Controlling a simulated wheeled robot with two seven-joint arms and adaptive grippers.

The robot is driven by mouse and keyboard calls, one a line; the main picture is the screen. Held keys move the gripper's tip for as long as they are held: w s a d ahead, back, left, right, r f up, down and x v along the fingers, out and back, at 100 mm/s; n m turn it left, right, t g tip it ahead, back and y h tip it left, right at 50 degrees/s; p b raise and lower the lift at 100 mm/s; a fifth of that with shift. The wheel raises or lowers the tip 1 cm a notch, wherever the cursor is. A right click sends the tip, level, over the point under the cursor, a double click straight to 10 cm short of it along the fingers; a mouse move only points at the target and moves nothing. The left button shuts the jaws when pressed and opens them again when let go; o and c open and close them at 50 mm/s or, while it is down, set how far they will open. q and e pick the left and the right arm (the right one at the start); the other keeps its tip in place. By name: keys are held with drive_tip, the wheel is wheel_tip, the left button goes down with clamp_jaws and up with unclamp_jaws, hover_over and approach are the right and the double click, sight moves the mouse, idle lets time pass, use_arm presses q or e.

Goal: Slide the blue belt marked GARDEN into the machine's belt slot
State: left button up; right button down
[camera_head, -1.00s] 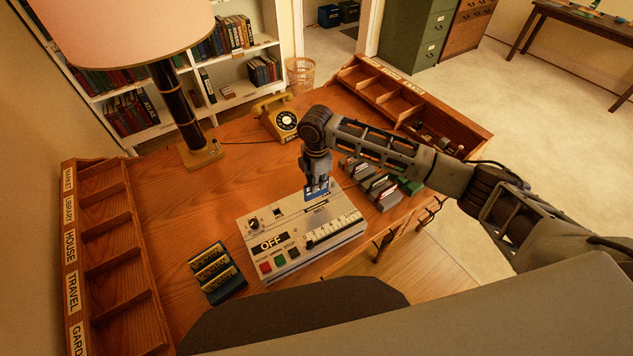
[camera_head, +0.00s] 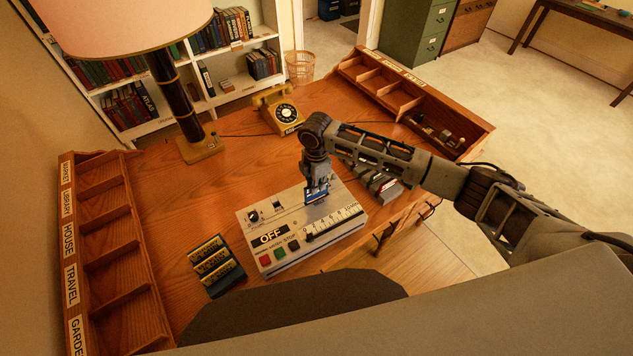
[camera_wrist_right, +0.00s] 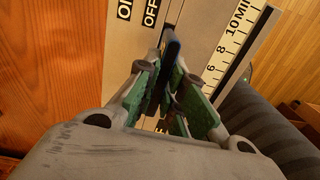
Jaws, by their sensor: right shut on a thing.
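My right gripper (camera_head: 316,186) points down over the back part of the machine and is shut on the blue belt (camera_head: 317,196). The machine (camera_head: 345,231) is a pale box on the desk with an OFF display, buttons and a minute scale. The belt is at the machine's top, by the slot strip; I cannot tell whether its lower edge is inside the slot. In the right wrist view the belt (camera_wrist_right: 171,45) is a narrow dark blue edge between the green-padded fingers (camera_wrist_right: 176,85), beside the machine's scale (camera_wrist_right: 225,52). The GARDEN marking is not readable. My left gripper is not in view.
Several dark belts with yellow labels (camera_head: 212,265) lie left of the machine. A labelled wooden rack (camera_head: 67,240) lines the desk's left side, another (camera_head: 400,82) the back right. A yellow telephone (camera_head: 275,97) and a lamp (camera_head: 185,100) stand behind. Grey card holders (camera_head: 380,188) sit right.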

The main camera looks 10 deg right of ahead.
sight(316, 197)
drive_tip(key=shift+p, duration=0.6)
idle(1.3)
drive_tip(key=shift+f+b, duration=0.95)
drive_tip(key=shift+f, duration=1.75)
idle(0.7)
drive_tip(key=c, duration=1.5)
unclamp_jaws()
drive_tip(key=shift+o, duration=0.2)
drive_tip(key=shift+r, duration=0.15)
drive_tip(key=shift+r, duration=5.9)
